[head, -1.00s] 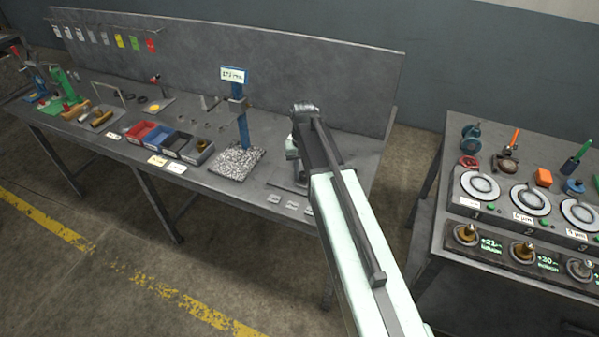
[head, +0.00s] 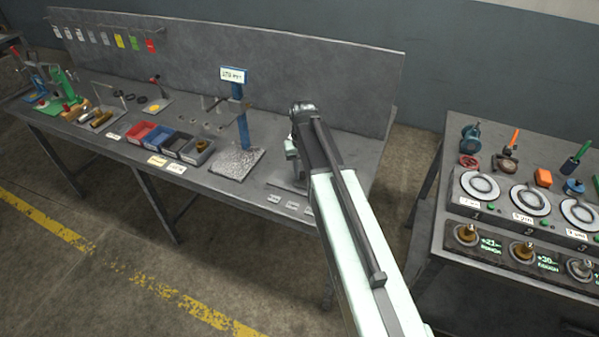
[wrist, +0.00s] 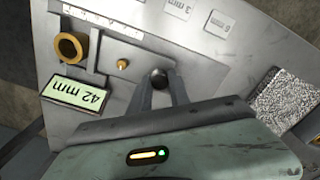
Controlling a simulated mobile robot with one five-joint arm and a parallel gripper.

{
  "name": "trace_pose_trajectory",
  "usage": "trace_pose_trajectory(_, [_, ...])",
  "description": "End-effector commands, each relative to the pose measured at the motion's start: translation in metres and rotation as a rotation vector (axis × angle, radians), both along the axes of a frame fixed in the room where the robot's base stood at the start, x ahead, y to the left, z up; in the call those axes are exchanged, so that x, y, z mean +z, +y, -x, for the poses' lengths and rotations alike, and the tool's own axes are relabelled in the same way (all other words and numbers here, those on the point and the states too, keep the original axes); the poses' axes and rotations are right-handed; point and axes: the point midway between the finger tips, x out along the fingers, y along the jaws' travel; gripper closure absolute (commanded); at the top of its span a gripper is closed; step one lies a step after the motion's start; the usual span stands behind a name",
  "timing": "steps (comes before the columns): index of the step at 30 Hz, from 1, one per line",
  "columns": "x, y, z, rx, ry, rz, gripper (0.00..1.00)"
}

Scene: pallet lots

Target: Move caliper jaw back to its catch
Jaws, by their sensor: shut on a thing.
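In the wrist view my gripper (wrist: 160,92) is shut on a dark round knob (wrist: 159,77) above a grey metal plate (wrist: 125,95). The knob appears to belong to the caliper jaw, but the jaw's body is not clearly visible. I cannot tell which part is the catch. In the head view my arm hides the fingertips and most of this fixture (head: 285,181).
A speckled plate (head: 234,163) with a blue post (head: 243,128) stands left of the fixture, also at right in the wrist view (wrist: 285,98). Small bins (head: 190,150) stand farther left. Size plates (wrist: 217,22) lie near the fixture.

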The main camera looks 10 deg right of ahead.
Motion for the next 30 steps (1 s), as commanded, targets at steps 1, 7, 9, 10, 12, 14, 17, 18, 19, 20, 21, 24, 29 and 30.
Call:
trace_pose_trajectory(1, [0.0, 0.0, 0.0, 0.0, 0.0, 0.0, 1.0])
trace_pose_trajectory(7, [0.0, 0.006, -0.006, 0.001, 0.0, 0.0, 1.0])
trace_pose_trajectory(9, [0.0, 0.015, -0.013, 0.002, -0.001, -0.001, 1.0])
trace_pose_trajectory(10, [0.0, 0.02, -0.016, 0.003, -0.001, -0.001, 1.0])
trace_pose_trajectory(12, [0.0, 0.031, -0.025, 0.003, -0.001, -0.001, 1.0])
trace_pose_trajectory(14, [0.0, 0.041, -0.033, 0.003, -0.002, -0.002, 1.0])
trace_pose_trajectory(17, [0.0, 0.051, -0.038, 0.002, -0.002, -0.002, 1.0])
trace_pose_trajectory(18, [0.0, 0.052, -0.038, 0.001, -0.003, -0.003, 1.0])
trace_pose_trajectory(19, [0.0, 0.052, -0.038, 0.001, -0.003, -0.003, 1.0])
trace_pose_trajectory(20, [0.0, 0.052, -0.038, 0.001, -0.004, -0.003, 1.0])
trace_pose_trajectory(21, [0.0, 0.052, -0.038, 0.001, -0.004, -0.004, 1.0])
trace_pose_trajectory(24, [0.0, 0.053, -0.038, 0.002, -0.005, -0.005, 1.0])
trace_pose_trajectory(29, [0.0, 0.052, -0.038, 0.002, -0.004, -0.004, 0.55])
trace_pose_trajectory(30, [0.0, 0.052, -0.038, 0.001, -0.004, -0.004, 0.55])
